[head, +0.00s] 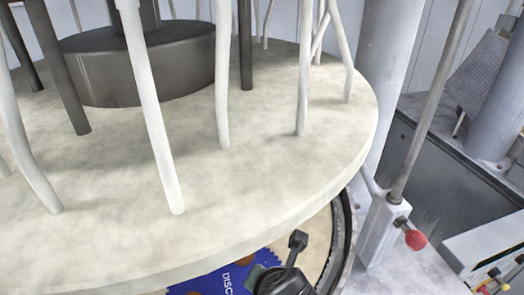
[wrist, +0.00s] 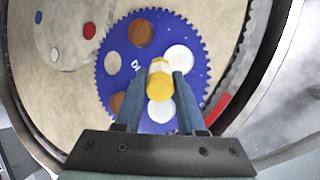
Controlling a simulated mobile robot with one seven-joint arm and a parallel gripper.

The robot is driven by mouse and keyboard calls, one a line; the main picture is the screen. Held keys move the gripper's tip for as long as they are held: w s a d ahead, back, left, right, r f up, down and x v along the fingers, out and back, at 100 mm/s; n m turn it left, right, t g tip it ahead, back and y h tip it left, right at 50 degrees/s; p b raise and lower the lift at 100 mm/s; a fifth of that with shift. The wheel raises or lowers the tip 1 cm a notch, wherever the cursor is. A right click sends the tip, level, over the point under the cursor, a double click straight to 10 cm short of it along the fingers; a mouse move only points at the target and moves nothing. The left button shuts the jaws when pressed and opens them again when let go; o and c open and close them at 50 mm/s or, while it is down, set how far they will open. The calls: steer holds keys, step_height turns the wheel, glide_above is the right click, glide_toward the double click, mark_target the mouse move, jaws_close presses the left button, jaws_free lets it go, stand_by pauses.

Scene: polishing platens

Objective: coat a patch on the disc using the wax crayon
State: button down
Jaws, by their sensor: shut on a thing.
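The disc (wrist: 188,33) is blue with a toothed edge, and it fills the middle of the wrist view. Several round patches are on it, some brown, some white or pale. Part of the disc (head: 230,278) also shows at the bottom of the head view, with white lettering. My gripper (wrist: 158,88) is shut on the wax crayon (wrist: 159,86), a short yellow piece with a paler far part. The crayon is over the disc, between the white patches at right and below. I cannot tell whether its tip touches the disc; the fingers hide part of the lower edge.
A paler round plate (wrist: 60,45) with red, white and blue spots lies at the upper left. A dark curved rim (head: 346,240) surrounds the platen. A large cream round slab (head: 240,160) with several rods overhangs the disc. A red-knobbed lever (head: 415,240) stands at right.

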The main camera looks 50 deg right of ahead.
steer(key=shift+r+p, duration=0.75)
steer(key=shift+r, duration=0.55)
step_height(320, 180, up, 3)
steer(key=p, duration=0.2)
steer(key=shift+r+p, duration=0.1)
steer(key=shift+p, duration=0.25)
steer(key=shift+w+d+f+b, duration=0.15)
steer(key=shift+f+b, duration=0.85)
steer(key=shift+f, duration=0.15)
